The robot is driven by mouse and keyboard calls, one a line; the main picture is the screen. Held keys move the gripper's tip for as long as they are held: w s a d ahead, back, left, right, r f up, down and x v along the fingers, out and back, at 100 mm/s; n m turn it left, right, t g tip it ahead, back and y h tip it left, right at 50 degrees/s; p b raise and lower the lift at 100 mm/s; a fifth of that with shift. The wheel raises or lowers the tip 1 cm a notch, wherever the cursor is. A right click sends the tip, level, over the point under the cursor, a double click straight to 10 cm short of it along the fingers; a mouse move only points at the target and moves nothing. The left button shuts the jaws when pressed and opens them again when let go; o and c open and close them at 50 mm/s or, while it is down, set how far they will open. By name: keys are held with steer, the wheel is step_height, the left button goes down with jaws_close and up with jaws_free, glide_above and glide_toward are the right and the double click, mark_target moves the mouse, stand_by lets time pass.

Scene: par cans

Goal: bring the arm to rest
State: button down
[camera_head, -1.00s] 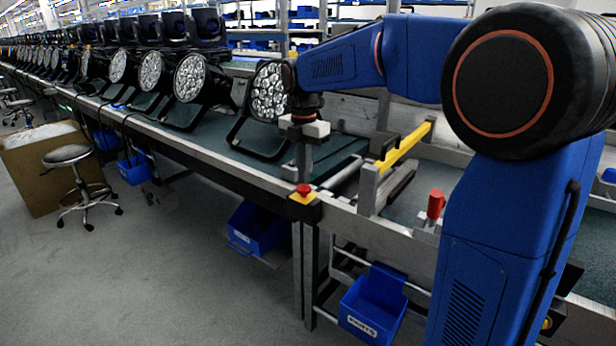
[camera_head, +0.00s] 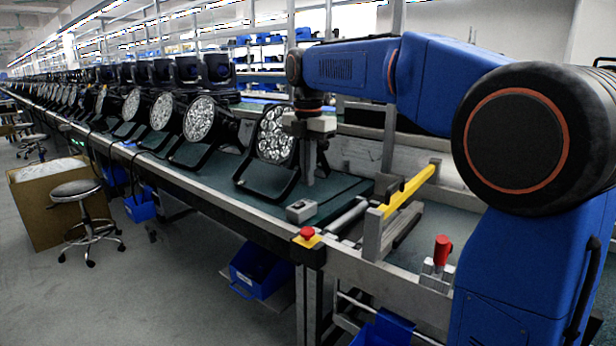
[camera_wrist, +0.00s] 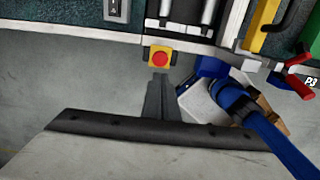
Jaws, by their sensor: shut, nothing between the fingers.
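My gripper (camera_head: 309,182) hangs from my blue arm in the head view, pointing down, its fingers together with nothing between them. It appears in front of the nearest par can, above the bench, apart from the surface as far as I can tell. The nearest par can (camera_head: 272,133) stands tilted on its black bracket, its round face of lenses partly beside my gripper. In the wrist view, my gripper's pale body fills the bottom and a dark narrow finger shape (camera_wrist: 160,98) points up toward the red stop button (camera_wrist: 160,58).
The stop button (camera_head: 307,233) sits at the bench's front corner, near a small grey box (camera_head: 301,211). A yellow bar (camera_head: 408,191) and red clamp handle (camera_head: 442,250) stand to the right. A blue bin (camera_head: 262,270) is under the bench. A stool (camera_head: 76,188) stands in the left aisle.

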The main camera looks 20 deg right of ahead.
steer(key=s+d+f+m+t, duration=0.1)
steer(key=s+d+f+m, duration=0.2)
steer(key=s+f+m, duration=0.4)
steer(key=s+d+f+m+t, duration=0.2)
steer(key=s+f+m, duration=0.4)
steer(key=s, duration=0.8)
steer(key=s+d+f+m+t, duration=0.1)
steer(key=s+d+f+m, duration=0.3)
steer(key=s+f+m, duration=0.3)
steer(key=s+m, duration=0.4)
steer(key=m, duration=0.1)
steer(key=shift+s+f+t, duration=0.2)
steer(key=shift+f+t, duration=0.1)
steer(key=shift+f, duration=0.05)
